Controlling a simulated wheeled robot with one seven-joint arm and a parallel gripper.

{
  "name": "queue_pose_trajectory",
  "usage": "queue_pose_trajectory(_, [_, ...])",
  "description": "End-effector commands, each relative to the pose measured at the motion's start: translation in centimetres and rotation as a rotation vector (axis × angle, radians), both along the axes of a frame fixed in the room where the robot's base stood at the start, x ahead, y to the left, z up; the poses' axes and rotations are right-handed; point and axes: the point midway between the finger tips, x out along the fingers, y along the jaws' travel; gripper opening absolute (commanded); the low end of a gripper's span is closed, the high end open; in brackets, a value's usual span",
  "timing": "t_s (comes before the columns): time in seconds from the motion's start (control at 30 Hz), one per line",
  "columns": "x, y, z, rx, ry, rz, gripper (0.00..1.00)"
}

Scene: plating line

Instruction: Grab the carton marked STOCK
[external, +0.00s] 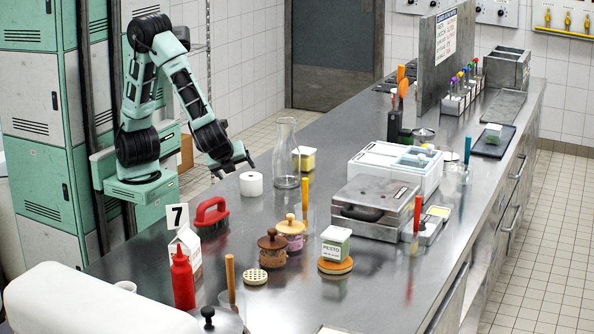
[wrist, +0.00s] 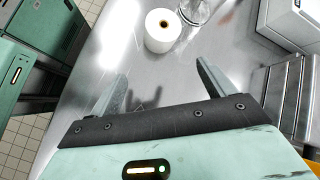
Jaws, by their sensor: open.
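A white gable-top carton (external: 187,248) stands upright at the front left of the steel counter in the external view, partly behind a red squeeze bottle (external: 182,281). I cannot read STOCK on it. A white and green cube carton (external: 336,245), whose label seems to read PESTO, sits on a round wooden board (external: 335,266). My gripper (external: 242,166) is open and empty above the counter's left edge, behind the white roll and well apart from both cartons. In the wrist view its spread fingers (wrist: 160,74) have bare counter between them; neither carton is seen there.
The white roll (external: 251,184) stands close to my gripper, with a glass flask (external: 286,155) beside it. A red-handled brush (external: 212,215), a number 7 card (external: 177,216) and lidded jars (external: 272,248) surround the gable-top carton. A metal press (external: 376,207) stands to the right.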

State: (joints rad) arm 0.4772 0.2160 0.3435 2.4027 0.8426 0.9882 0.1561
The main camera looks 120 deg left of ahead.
Motion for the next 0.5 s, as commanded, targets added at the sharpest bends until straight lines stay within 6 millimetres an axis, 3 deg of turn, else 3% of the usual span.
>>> queue_pose_trajectory(0.17, [5.1, -7.2, 1.4, 0.231, 0.094, -0.451, 0.82])
queue_pose_trajectory(0.3, [8.0, -14.8, 2.7, 0.433, 0.117, -0.787, 0.82])
queue_pose_trajectory(0.5, [8.6, -27.4, 4.2, 0.719, 0.076, -1.202, 0.82])
